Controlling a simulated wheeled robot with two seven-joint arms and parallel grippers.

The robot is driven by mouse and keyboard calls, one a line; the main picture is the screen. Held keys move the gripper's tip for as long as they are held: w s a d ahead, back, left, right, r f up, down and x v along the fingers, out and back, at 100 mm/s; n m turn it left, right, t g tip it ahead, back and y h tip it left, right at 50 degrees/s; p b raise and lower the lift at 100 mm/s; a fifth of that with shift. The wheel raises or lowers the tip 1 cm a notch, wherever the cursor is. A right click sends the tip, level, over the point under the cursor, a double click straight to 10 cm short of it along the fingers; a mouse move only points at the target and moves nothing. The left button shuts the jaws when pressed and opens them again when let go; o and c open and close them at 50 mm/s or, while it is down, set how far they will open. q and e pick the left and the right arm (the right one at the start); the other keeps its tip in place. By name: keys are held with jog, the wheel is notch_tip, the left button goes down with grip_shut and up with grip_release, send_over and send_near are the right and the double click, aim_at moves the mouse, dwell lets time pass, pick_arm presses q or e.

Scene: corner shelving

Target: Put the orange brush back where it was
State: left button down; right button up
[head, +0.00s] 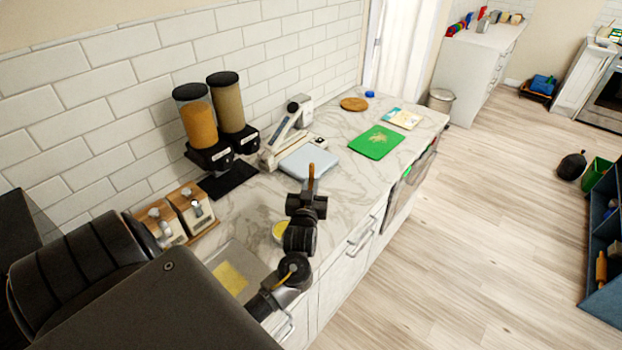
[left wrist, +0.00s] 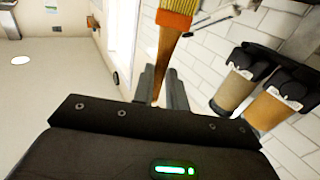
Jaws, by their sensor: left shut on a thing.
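My left gripper (head: 311,188) is above the marble counter and shut on the orange brush. In the left wrist view the brush (left wrist: 174,22) stands up between the two fingers (left wrist: 160,88), which grip its brown wooden handle. Its orange band and pale yellowish bristles are at the top, with the upper end cut off by the frame. In the head view only a small brown part of the brush (head: 311,172) shows at the fingers. My right gripper is not in view.
Along the wall stand two wooden-lidded boxes (head: 160,219), two dispensers (head: 196,127) and a scale-like appliance (head: 308,160). A green board (head: 376,142) lies farther along the counter. A grey tray (head: 242,254) is near my arm. Blue shelving (head: 598,275) stands at the right; the floor between is clear.

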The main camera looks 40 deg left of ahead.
aim_at(311, 188)
pick_arm(q)
jog(key=f, duration=0.1)
jog(key=w+a+f+b, duration=0.1)
jog(key=f+b, duration=0.1)
jog(key=shift+w+a, duration=0.15)
jog(key=shift+w, duration=0.15)
jog(key=shift+w+a+f+b, duration=0.1)
jog(key=shift+w+f+b, duration=0.1)
jog(key=shift+b, duration=0.25)
jog(key=shift+w+a, duration=0.1)
